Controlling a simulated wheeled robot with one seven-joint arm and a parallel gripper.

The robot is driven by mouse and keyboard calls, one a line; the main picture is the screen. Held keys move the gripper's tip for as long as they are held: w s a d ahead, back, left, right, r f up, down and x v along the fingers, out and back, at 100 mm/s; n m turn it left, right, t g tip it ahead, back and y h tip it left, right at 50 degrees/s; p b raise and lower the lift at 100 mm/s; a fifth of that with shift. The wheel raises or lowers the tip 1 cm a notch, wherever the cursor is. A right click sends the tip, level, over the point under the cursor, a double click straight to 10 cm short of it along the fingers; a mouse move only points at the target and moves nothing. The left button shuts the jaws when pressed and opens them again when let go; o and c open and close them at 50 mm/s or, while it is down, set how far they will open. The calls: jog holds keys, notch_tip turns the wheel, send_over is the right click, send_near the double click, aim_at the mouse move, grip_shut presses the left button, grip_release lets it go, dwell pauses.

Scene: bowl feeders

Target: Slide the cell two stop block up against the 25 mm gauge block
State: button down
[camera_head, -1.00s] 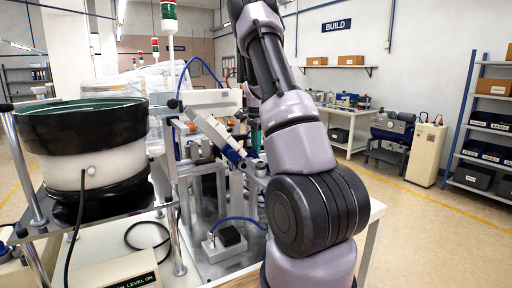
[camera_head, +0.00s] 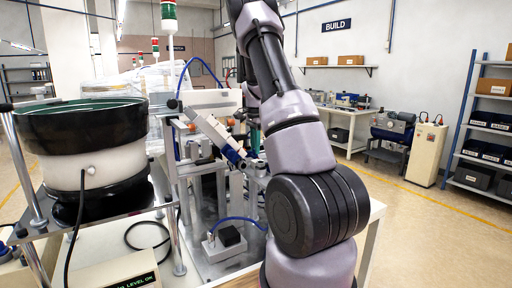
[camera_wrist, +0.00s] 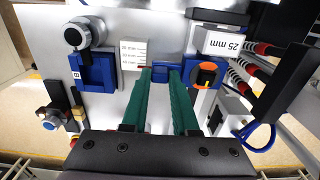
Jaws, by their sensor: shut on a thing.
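In the wrist view my gripper (camera_wrist: 161,75) has two green fingers shut on a blue tab (camera_wrist: 160,71). The tab appears to be part of the cell two stop block, but the label that would confirm this is not visible. A blue piece with an orange and black knob (camera_wrist: 205,75) lies just right of the fingers; I cannot tell if it joins the tab. The white gauge block marked 25 mm (camera_wrist: 220,43) is farther up and right, apart from the fingertips.
Left of the fingers is a blue block with a silver knob (camera_wrist: 97,70). A small millimetre label (camera_wrist: 132,54) lies between. A bowl feeder (camera_head: 82,150) stands left in the head view.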

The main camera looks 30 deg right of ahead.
jog(key=shift+a, duration=1.15)
jog(key=c, duration=0.7)
grip_release()
jog(key=shift+a, duration=0.1)
jog(key=shift+r, duration=0.1)
notch_tip(320, 180, up, 11)
jog(key=shift+f, duration=0.15)
